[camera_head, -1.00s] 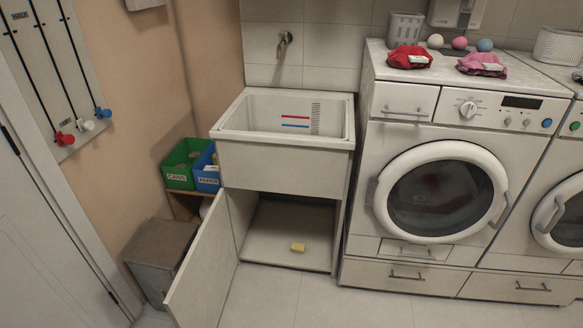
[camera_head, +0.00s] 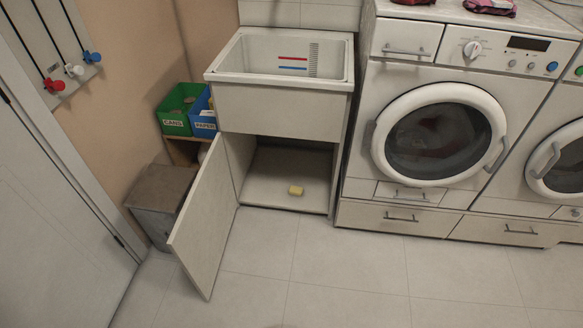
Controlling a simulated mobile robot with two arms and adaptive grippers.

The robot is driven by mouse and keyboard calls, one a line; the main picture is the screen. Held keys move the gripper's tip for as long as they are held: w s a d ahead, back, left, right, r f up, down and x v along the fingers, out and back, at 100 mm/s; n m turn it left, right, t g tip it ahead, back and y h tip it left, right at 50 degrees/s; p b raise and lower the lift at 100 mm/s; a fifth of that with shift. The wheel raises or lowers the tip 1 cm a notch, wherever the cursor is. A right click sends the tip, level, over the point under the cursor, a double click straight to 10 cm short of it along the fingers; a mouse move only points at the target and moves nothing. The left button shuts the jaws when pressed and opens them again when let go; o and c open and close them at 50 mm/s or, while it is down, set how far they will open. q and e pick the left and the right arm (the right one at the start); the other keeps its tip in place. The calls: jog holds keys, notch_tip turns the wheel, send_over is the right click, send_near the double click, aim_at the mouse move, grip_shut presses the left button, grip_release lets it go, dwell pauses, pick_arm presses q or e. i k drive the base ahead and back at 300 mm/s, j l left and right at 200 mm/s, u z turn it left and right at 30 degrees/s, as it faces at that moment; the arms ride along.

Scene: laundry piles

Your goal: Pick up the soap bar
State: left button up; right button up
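The soap bar (camera_head: 296,190) is a small pale-yellow block. It lies on the floor panel of the open cabinet (camera_head: 262,195) under the white utility sink (camera_head: 283,72), near the front edge and right of the middle. Neither of my grippers shows in the head view, so their state is hidden.
The cabinet door (camera_head: 205,228) stands swung open toward me on the left of the opening. A washing machine (camera_head: 440,145) stands close on the right. A grey box (camera_head: 160,200) and the green cans bin (camera_head: 178,110) are left. The tiled floor (camera_head: 330,270) in front is clear.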

aim_at(297, 191)
jog(key=i+j+z, duration=0.25)
jog(key=i, duration=0.3)
jog(key=i+j+z, duration=0.25)
jog(key=i, duration=0.3)
jog(key=i+j+z, duration=0.25)
jog(key=i, duration=0.25)
